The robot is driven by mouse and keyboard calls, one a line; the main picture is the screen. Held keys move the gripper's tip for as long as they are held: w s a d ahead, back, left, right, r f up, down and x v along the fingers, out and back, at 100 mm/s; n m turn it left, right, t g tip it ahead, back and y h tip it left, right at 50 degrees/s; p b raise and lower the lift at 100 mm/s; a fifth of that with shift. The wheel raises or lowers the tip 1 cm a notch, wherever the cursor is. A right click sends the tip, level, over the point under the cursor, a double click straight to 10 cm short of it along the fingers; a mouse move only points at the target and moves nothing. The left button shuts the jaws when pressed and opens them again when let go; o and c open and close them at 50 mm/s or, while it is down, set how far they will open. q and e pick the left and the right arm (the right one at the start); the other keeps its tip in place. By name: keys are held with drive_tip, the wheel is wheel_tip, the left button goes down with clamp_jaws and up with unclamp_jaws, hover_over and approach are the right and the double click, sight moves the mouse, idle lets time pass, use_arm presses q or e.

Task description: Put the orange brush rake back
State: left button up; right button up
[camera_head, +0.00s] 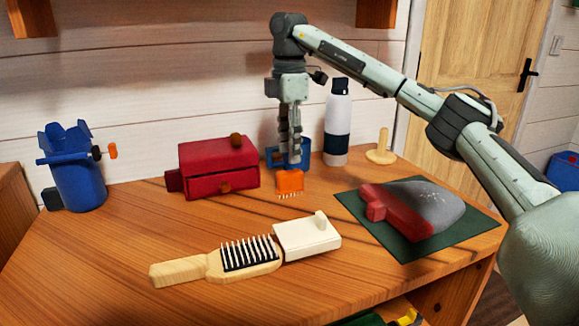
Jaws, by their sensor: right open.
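The orange brush rake (289,183) is at the middle of the table, with its tines toward the front. A small blue holder (304,147) is right behind it, partly hidden by my right gripper. My right gripper (292,160) points straight down just above and behind the rake's orange head. Its fingers overlap the blue holder in the picture, and I cannot tell whether they touch the holder or the rake. The right gripper is open. My left gripper is not in view.
A wooden hairbrush (225,262) and a white block (307,237) lie in front. A red drawer box (218,168) and a blue container (77,170) stand left. A bottle (337,125), wooden peg stand (381,150) and red-grey object (425,208) on a green mat (462,237) are right.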

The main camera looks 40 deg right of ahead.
sight(289, 171)
use_arm(q)
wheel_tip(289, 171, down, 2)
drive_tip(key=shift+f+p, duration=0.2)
drive_tip(key=shift+p, duration=0.35)
use_arm(e)
wheel_tip(289, 171, up, 5)
drive_tip(key=shift+r, duration=0.1)
